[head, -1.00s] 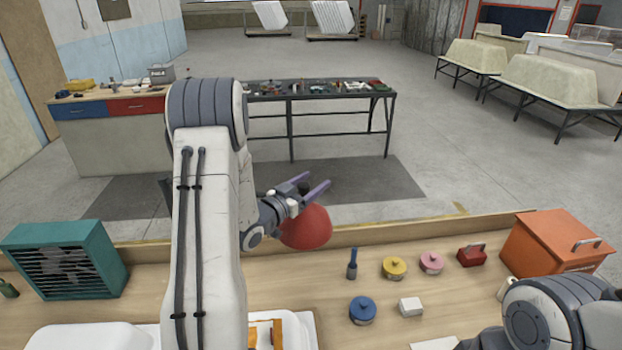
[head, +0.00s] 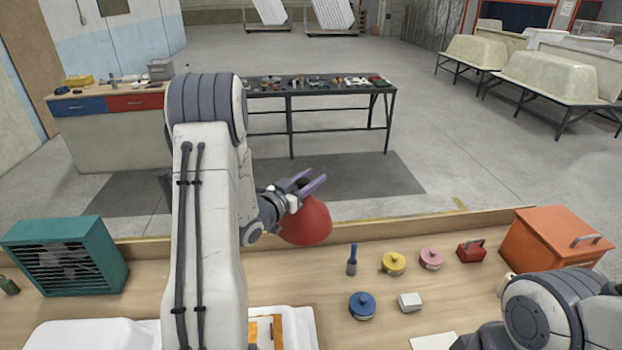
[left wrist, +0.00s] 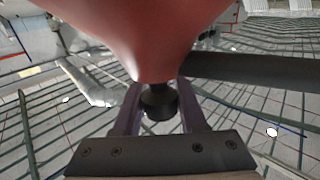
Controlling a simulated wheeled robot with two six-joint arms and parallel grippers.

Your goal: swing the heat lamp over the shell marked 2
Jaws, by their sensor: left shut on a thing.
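The red heat lamp shade (head: 306,222) hangs over the back edge of the bench, right of my left arm. My left gripper (head: 312,182) is at its top. In the left wrist view the shade (left wrist: 140,35) fills the top middle, and the purple fingers are shut on a dark knob (left wrist: 159,103) at its narrow end. A dark arm (left wrist: 250,68) runs off to the right from it. Two white shells show at the bottom of the head view: one at left (head: 90,336), one (head: 299,325) partly behind my arm. No number is readable on either.
A teal fan heater (head: 65,256) stands at left. My right arm covers the bottom right corner.

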